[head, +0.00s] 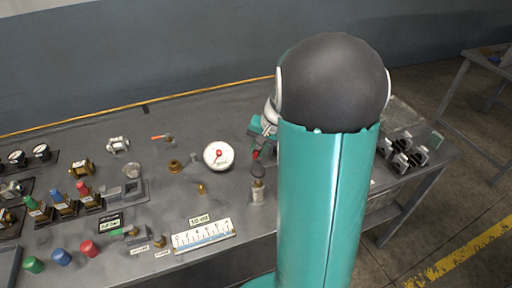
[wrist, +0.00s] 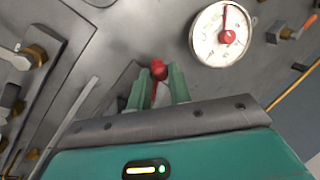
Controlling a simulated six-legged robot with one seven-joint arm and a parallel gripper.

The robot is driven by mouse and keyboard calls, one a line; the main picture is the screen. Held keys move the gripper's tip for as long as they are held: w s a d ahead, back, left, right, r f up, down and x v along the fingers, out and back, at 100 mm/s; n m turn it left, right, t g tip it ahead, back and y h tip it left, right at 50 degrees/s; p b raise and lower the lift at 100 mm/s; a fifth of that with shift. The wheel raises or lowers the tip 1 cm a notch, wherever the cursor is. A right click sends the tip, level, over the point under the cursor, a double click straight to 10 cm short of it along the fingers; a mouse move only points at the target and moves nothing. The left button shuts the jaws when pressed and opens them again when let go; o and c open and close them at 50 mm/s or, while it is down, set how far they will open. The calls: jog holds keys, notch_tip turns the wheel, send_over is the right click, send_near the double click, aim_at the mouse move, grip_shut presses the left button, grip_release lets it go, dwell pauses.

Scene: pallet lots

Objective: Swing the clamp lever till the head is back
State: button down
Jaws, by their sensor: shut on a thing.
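The clamp lever has a red grip (wrist: 158,69), seen between my fingertips in the wrist view. Its red end (head: 256,154) also shows small in the head view, right of the dial. My gripper (wrist: 161,84) is shut on this grip, with its two green fingers on either side. In the head view my gripper (head: 261,142) is low over the bench and partly covered by my own arm. The clamp's head and most of its body are hidden behind my fingers and arm, so I cannot tell where the head stands.
A white round dial with a red centre (head: 218,155) stands close left of my gripper. A dark-knobbed post (head: 258,185) stands just in front. A white scale plate (head: 203,234) lies near the front edge. Several valves and coloured caps fill the bench's left side.

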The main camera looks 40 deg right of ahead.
jog(key=s+d+n+g, duration=0.1)
jog(key=n, duration=0.2)
jog(key=s+d+n+g, duration=0.1)
jog(key=n, duration=0.2)
jog(key=s+d+n+g+y, duration=0.1)
jog(key=d+n, duration=0.1)
jog(key=n, duration=0.1)
jog(key=shift+s+f, duration=0.1)
jog(key=shift+s, duration=0.3)
jog(key=shift+s+d+n+g, duration=0.2)
jog(key=shift+d+n, duration=0.25)
jog(key=shift+n, duration=0.3)
jog(key=shift+s+d+n+g, duration=0.1)
jog(key=shift+d+n+g, duration=0.1)
jog(key=shift+d+n, duration=0.4)
jog(key=shift+a, duration=0.15)
jog(key=c, duration=1.3)
grip_release()
jog(key=shift+w, duration=0.1)
